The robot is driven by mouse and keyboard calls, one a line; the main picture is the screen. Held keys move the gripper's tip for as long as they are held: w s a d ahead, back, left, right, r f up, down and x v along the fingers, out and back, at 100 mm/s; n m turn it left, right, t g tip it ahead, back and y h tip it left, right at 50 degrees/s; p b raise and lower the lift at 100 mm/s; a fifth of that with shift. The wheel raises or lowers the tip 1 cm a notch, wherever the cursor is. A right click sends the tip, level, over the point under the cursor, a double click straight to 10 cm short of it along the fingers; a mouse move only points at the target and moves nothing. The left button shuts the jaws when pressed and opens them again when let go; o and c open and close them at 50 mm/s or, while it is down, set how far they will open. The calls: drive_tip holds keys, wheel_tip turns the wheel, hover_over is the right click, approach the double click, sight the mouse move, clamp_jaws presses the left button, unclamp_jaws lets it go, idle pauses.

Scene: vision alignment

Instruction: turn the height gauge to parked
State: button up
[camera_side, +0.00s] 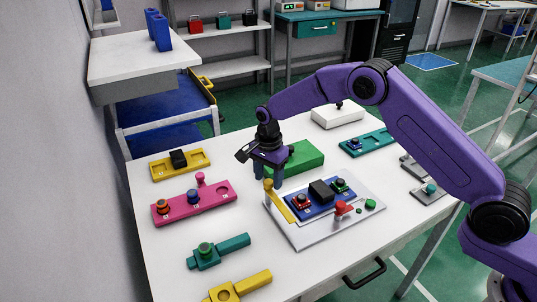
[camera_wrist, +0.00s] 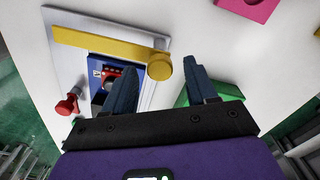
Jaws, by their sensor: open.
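The height gauge appears to be the yellow bar (camera_side: 281,206) with a round upright knob at one end, on the left edge of a light grey plate (camera_side: 310,237). In the wrist view the yellow bar (camera_wrist: 100,40) runs from the upper left to its round knob (camera_wrist: 160,68). My gripper (camera_side: 270,180) is open and points down over the knob end. In the wrist view the knob lies between the fingertips of my gripper (camera_wrist: 160,62), with gaps visible on both sides. Whether the fingers reach down to its height I cannot tell.
A blue block (camera_side: 320,200) with red, black and green parts sits on the plate beside the bar. A red knob (camera_side: 342,208) stands near it. A green box (camera_side: 300,157) lies behind my gripper. A pink tray (camera_side: 215,200) is to the left.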

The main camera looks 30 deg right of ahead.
wheel_tip(320, 180, up, 17)
idle(0.4)
drive_tip(key=shift+f, duration=0.1)
idle(0.4)
